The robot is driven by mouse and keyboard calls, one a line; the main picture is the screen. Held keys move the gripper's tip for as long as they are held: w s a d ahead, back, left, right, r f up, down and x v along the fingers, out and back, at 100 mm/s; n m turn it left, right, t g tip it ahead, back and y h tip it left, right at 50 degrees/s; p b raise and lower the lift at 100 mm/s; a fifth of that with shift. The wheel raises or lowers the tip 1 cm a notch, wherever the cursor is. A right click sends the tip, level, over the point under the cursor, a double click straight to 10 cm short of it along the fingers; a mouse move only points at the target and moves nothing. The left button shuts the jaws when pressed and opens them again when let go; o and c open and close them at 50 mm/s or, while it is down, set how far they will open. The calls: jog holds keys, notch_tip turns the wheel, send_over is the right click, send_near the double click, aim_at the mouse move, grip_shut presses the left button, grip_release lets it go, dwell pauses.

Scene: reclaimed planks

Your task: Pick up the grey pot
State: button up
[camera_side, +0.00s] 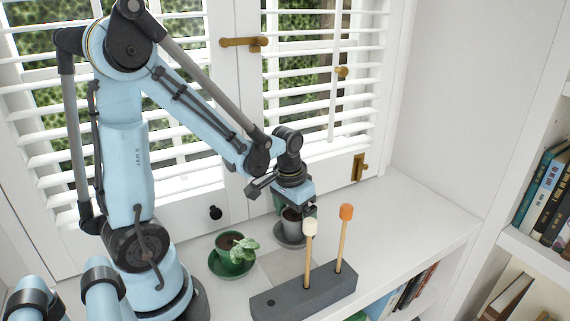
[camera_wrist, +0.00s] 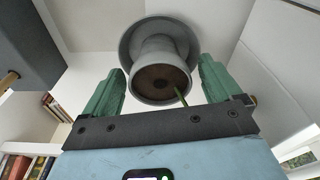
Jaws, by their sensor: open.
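The grey pot (camera_side: 291,228) stands upright on a grey saucer (camera_side: 297,245) on the white sill, partly hidden by my gripper (camera_side: 294,208) in the side view. In the wrist view the pot (camera_wrist: 157,62) is seen from above, with brown soil and a thin green stem at its rim. My gripper (camera_wrist: 160,68) is open, with one green finger on each side of the pot. Small gaps seem to show between fingers and pot; I cannot tell whether either touches.
A green pot (camera_side: 236,262) with a leafy plant sits on a green saucer to the left. A dark grey block (camera_side: 300,293) holding two upright sticks, white-tipped and orange-tipped, stands in front. Window blinds (camera_side: 325,135) are behind. The sill (camera_side: 400,225) is clear to the right.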

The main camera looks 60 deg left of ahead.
aim_at(298, 214)
jog(key=shift+f, duration=0.1)
jog(key=c, duration=1.3)
jog(key=shift+r, duration=6.5)
notch_tip(298, 214, down, 8)
jog(key=m, duration=0.3)
jog(key=shift+w, duration=0.1)
jog(key=shift+f+m, duration=0.5)
jog(key=shift+f, duration=1.7)
